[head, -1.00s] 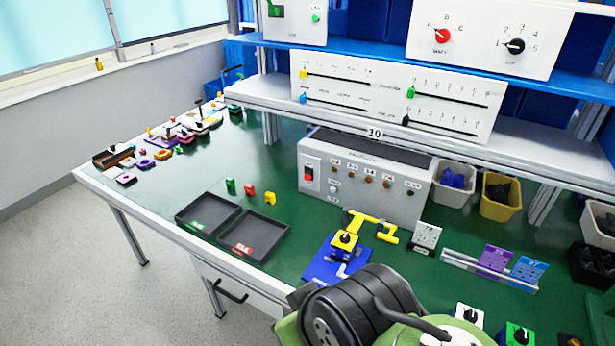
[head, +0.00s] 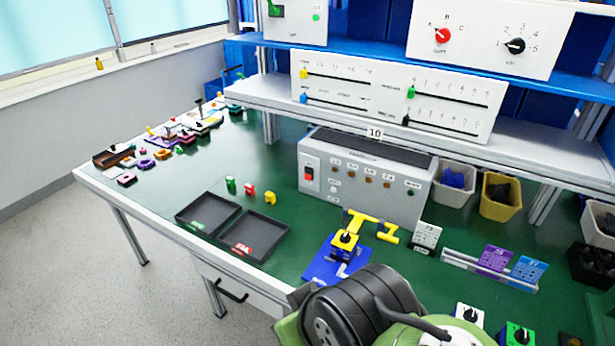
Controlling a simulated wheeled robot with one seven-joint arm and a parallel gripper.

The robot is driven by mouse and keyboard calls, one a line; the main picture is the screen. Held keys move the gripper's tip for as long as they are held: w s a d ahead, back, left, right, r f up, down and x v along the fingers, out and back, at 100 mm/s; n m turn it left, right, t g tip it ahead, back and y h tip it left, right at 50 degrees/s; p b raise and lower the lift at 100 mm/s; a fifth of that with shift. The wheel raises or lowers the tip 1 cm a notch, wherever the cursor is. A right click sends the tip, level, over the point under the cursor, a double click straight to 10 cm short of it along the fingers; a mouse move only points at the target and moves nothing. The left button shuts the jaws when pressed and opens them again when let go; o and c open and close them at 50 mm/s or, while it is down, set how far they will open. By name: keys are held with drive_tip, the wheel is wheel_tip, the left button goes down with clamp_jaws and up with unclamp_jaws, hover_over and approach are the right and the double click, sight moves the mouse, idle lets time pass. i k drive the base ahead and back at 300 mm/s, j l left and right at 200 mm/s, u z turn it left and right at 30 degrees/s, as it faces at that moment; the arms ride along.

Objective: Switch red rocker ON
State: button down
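The red rocker (head: 309,173) is a small red switch in a dark frame, on the left end of the front of a grey control box (head: 350,205). The box stands on the green bench under the shelf marked 10. The rocker is in plain view and nothing touches it. It is too small to tell which way it is tipped. A black and green part of my own arm fills the bottom middle of the head view, well in front of the box. My gripper is not in view.
Two black trays (head: 240,262) lie left of the box, with small green, red and yellow pieces behind them. A blue and yellow fixture (head: 345,240) stands in front of the box. Grey and yellow bins (head: 500,210) and a card rack (head: 470,268) stand to the right.

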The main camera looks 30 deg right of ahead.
sight(309, 172)
drive_tip(key=i+l+u, duration=0.1)
drive_tip(key=i+u, duration=0.25)
drive_tip(key=i+l+u, duration=0.1)
drive_tip(key=u, duration=0.25)
